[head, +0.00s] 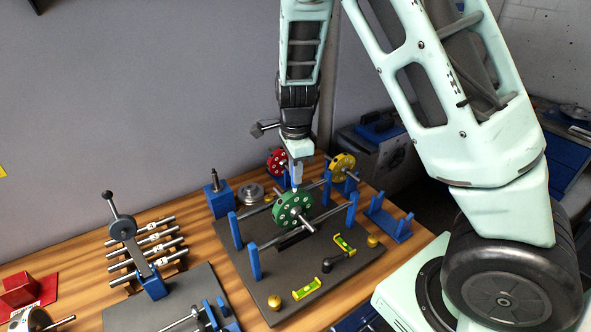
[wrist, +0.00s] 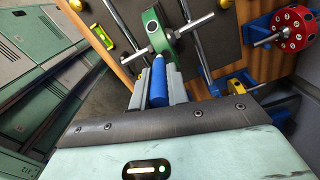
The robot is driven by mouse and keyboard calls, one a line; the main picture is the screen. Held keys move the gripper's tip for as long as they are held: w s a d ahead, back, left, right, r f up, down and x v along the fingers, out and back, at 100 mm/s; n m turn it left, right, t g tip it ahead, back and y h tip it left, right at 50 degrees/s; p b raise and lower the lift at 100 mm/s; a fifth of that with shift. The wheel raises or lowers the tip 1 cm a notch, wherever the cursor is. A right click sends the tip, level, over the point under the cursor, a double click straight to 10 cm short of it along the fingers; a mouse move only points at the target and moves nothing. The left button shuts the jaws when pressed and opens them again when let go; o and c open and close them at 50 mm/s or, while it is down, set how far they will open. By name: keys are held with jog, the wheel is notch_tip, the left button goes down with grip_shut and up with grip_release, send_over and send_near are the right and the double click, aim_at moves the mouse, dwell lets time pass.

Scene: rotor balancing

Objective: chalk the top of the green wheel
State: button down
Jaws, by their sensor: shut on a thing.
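The green wheel (head: 293,209) sits on its steel shaft across the two rails of the balancing stand (head: 262,292). In the wrist view the green wheel (wrist: 155,28) is at the top centre. My gripper (head: 296,176) points down from above the wheel. It is shut on a blue chalk holder (wrist: 158,84) with a pale tip. The tip is right at the wheel's upper rim; I cannot tell whether it touches or is a hair apart. The gripper partly hides the holder in the head view.
A red wheel (head: 277,161) and a yellow wheel (head: 343,164) stand behind on blue supports. Blue posts (head: 352,209) rise at the stand's corners. Spirit levels (head: 307,289) and brass knobs lie on the base plate. Several steel shafts (head: 155,238) and a lever tool occupy the left.

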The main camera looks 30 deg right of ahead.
jog(key=shift+f, duration=0.5)
dwell(1.7)
jog(key=shift+r, duration=0.1)
notch_tip(320, 180, up, 7)
jog(key=p, duration=0.7)
dwell(0.3)
